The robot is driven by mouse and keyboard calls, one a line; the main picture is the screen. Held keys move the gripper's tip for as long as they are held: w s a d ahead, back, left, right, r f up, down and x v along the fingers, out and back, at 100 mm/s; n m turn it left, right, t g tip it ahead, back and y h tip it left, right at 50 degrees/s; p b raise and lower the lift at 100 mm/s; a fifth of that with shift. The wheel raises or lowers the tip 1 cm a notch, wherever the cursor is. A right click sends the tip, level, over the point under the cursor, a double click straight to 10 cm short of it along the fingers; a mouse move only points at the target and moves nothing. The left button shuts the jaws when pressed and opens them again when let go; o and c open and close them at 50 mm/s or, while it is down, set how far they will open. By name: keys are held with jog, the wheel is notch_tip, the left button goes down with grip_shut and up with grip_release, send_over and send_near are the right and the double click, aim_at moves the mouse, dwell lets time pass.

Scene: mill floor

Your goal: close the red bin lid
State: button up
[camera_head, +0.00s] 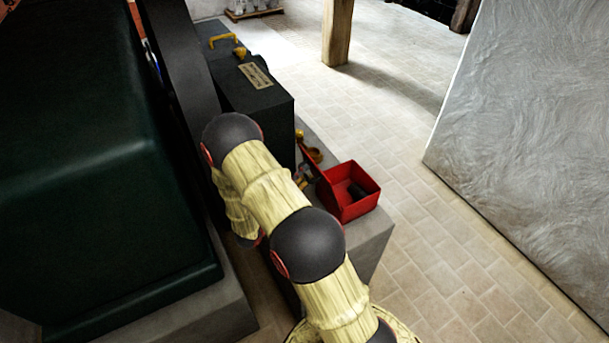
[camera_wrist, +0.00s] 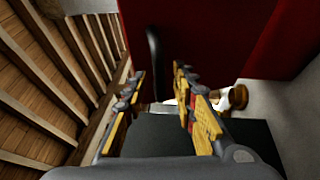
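In the wrist view, a large red surface (camera_wrist: 215,35), apparently the lid or bin, fills the upper middle and right. A dark, narrow bar (camera_wrist: 153,60) shows against it. My gripper (camera_wrist: 158,76) is open, with a gap between its yellow-padded fingers, close to the red surface. Whether it touches cannot be told.
A black box (camera_head: 255,90) with a label stands behind the arm, beside a large dark green machine (camera_head: 90,170). A small brass-coloured part (camera_head: 315,154) is near the lid. A grey slab (camera_head: 540,130) leans at right. The tiled floor (camera_head: 420,200) between is clear.

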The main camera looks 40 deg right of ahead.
jog(key=shift+d, duration=0.4)
jog(key=shift+c, duration=0.3)
grip_shut()
dwell(0.5)
